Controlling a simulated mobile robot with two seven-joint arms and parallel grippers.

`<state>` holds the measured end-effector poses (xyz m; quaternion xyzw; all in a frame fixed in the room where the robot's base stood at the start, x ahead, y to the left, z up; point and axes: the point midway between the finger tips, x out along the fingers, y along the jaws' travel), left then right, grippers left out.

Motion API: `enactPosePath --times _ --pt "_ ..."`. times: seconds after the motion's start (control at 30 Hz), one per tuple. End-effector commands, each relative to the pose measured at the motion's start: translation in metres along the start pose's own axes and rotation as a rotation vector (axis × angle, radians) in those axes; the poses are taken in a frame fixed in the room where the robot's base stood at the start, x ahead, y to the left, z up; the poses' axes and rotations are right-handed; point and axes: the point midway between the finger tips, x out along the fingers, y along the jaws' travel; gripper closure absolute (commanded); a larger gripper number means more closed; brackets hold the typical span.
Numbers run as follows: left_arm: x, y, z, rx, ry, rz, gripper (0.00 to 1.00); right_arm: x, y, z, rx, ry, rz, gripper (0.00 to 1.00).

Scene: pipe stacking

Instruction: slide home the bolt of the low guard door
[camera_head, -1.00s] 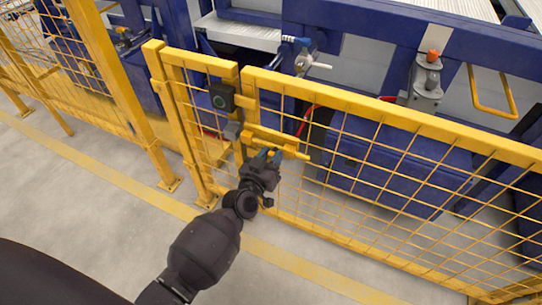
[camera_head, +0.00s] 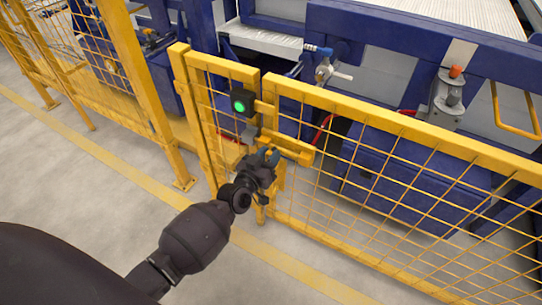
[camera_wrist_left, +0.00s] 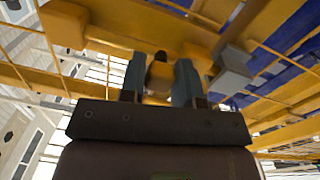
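The low guard door (camera_head: 400,130) is a yellow mesh panel, closed up against the short fixed panel (camera_head: 222,105) on its left. The yellow bolt housing (camera_head: 288,147) sits on the door near that joint. No rod end shows beyond the housing's right end. My left gripper (camera_head: 268,158) is at the housing's left part and hides some of the bolt. My right gripper is out of view.
A black switch box with a lit green lamp (camera_head: 239,106) is on the fixed panel's top right. Blue machinery (camera_head: 400,180) stands behind the door. A yellow post (camera_head: 135,85) rises at left. The grey floor (camera_head: 90,200) in front is clear.

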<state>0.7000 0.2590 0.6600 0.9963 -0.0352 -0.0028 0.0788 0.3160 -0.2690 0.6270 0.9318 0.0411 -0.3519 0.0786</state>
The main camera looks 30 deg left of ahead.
Motion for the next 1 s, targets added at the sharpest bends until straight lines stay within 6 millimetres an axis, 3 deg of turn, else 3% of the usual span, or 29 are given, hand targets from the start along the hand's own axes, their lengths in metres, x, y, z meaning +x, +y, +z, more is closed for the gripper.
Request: enactPosePath --times 0.03,0.17,0.57,1.0 --pt "0.000 -0.005 -0.001 0.003 0.002 -0.006 0.63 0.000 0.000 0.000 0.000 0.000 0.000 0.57" --pt "0.000 -0.004 -0.001 0.003 0.001 -0.005 0.45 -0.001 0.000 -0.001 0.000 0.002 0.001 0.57" --pt "-0.006 -0.003 -0.002 0.002 0.001 -0.004 0.45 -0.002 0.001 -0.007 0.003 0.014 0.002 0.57" --pt "-0.073 -0.003 -0.003 0.003 0.003 -0.004 0.45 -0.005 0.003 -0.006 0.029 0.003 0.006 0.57"
